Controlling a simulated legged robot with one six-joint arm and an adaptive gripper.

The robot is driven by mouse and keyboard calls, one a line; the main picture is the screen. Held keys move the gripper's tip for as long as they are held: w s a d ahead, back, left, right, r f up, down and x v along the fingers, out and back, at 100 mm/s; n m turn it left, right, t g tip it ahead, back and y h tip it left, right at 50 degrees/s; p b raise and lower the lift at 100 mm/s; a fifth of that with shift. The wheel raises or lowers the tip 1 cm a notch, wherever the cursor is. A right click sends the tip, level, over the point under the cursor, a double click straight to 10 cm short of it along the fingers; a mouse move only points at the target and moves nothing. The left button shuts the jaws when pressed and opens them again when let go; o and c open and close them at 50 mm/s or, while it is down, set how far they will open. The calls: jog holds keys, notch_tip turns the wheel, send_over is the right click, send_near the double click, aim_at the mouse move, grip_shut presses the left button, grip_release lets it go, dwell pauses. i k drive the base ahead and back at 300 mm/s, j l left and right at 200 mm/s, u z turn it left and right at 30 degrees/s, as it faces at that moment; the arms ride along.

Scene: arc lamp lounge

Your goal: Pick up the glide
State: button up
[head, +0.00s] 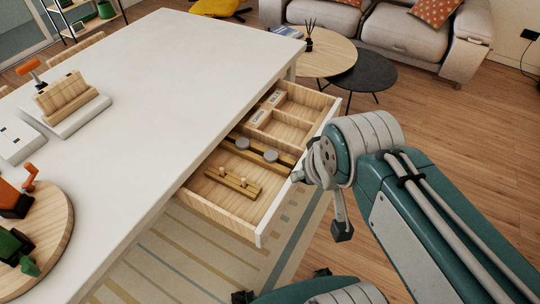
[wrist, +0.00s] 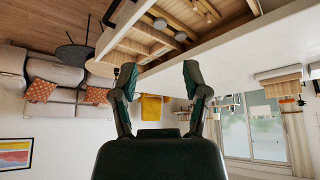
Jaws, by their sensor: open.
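Two grey round-topped pieces that look like glides, a left one (head: 242,143) and a right one (head: 271,156), sit in a wooden holder inside the open drawer (head: 222,216). I cannot tell which one is meant. They also show at the top of the wrist view, as one disc (wrist: 160,23) and another (wrist: 181,36). My gripper (wrist: 158,73) is open, with nothing between its fingers. In the head view it is just right of the drawer's front, apart from both discs. My arm hides part of the drawer front.
A wooden bar with two small pegs (head: 232,181) lies in the drawer's near compartment. Labelled dividers (head: 259,118) stand farther back. The white table (head: 165,75) overhangs the drawer's left side. A round wooden table (head: 318,57) and dark table (head: 365,72) stand beyond.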

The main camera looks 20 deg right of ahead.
aim_at(271, 156)
jog(key=i+l, duration=0.35)
jog(key=i+l+z, duration=0.1)
jog(key=i+l, duration=0.2)
jog(key=l, duration=0.3)
